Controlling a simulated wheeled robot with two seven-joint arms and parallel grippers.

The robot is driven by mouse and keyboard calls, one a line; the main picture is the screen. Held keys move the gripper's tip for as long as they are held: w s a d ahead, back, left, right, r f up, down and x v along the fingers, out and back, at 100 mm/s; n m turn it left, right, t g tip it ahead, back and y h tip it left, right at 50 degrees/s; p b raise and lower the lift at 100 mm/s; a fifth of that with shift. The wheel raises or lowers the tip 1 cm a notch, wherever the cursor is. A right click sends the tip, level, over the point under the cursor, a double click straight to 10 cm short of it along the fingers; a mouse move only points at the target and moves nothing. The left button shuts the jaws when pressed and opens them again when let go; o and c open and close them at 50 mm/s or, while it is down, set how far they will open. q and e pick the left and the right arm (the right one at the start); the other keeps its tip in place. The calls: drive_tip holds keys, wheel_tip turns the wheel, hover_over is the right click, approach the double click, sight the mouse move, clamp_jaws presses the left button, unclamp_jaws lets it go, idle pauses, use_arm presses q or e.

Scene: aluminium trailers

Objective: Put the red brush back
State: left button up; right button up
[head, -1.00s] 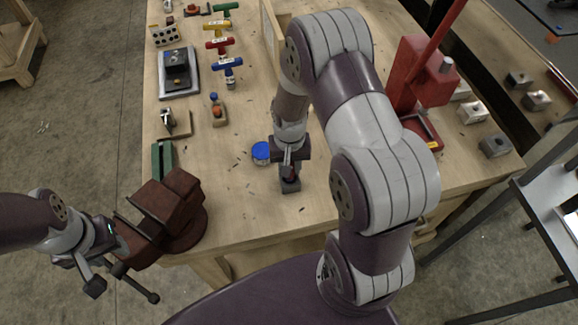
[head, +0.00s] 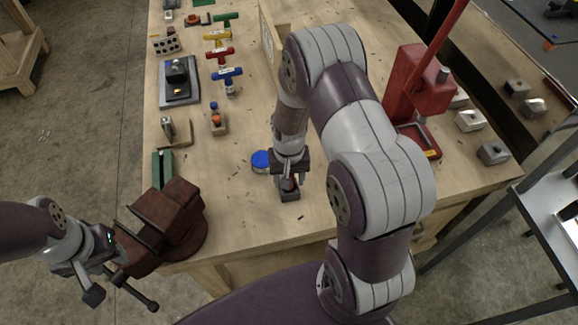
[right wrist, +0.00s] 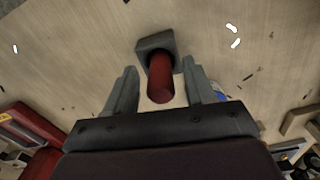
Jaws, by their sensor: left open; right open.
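A red cylindrical handle, which I take for the red brush (right wrist: 160,82), stands upright at a dark grey square block (right wrist: 157,45). I cannot tell whether the block is its holder or its head. In the head view, the block (head: 289,196) sits on the workbench near the front edge, with the handle mostly hidden by my right gripper (head: 289,178). In the right wrist view, my right gripper (right wrist: 152,88) is open, its fingers on either side of the red handle with gaps showing. My left gripper (head: 105,280) is open and empty beside the brown vise.
The brown vise (head: 178,215) is at the bench's front left corner. A blue-lidded round tin (head: 261,160) stands just left of my right gripper. Several T-handled tools, including a red one (head: 219,52), line the back left. A red press (head: 415,90) stands right.

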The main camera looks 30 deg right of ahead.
drive_tip(key=r, duration=0.3)
drive_tip(key=r+b, duration=0.1)
drive_tip(key=r, duration=0.7)
drive_tip(key=shift+s+a+r+b, duration=0.1)
drive_tip(key=shift+s+a+b, duration=0.1)
drive_tip(key=shift+s+b, duration=0.1)
drive_tip(key=s+a+r+n+t, duration=0.1)
drive_tip(key=s+a+n, duration=0.3)
drive_tip(key=s, duration=0.4)
drive_tip(key=shift+a+r+n, duration=0.3)
drive_tip(key=shift+a+r, duration=0.1)
drive_tip(key=shift+r, duration=0.3)
